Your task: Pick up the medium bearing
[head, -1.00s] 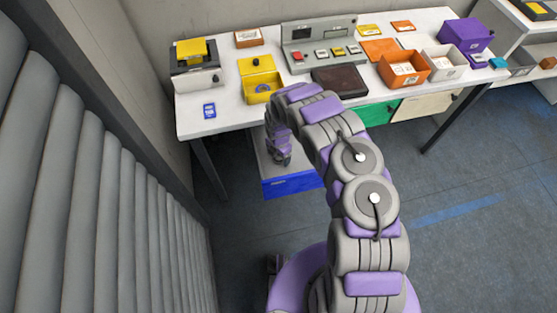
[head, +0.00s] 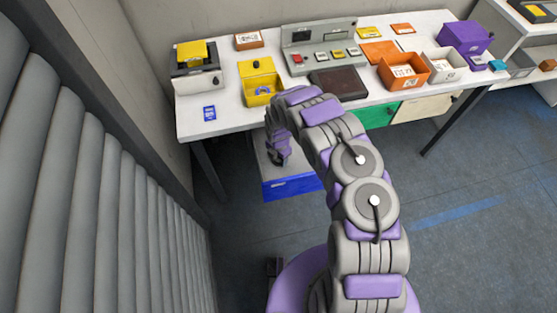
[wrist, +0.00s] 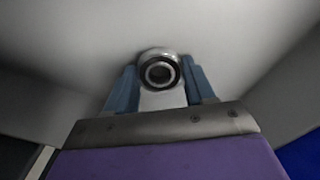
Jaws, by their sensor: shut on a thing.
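The bearing (wrist: 160,72) is a round metal ring with a dark centre, held between the two blue fingers of my gripper (wrist: 161,84) in the wrist view. The gripper is shut on it, and a pale plain surface fills the view behind. In the head view, my gripper (head: 279,158) hangs low in front of the table, over an open drawer (head: 290,188) with a blue front. The bearing is too small to make out there.
The white table (head: 235,118) carries a yellow box (head: 262,95), a grey console (head: 320,62), a dark brown tray (head: 338,83), an orange bin (head: 403,72), a white bin (head: 444,66) and a purple box (head: 466,36). A blue card (head: 209,113) lies near its left edge.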

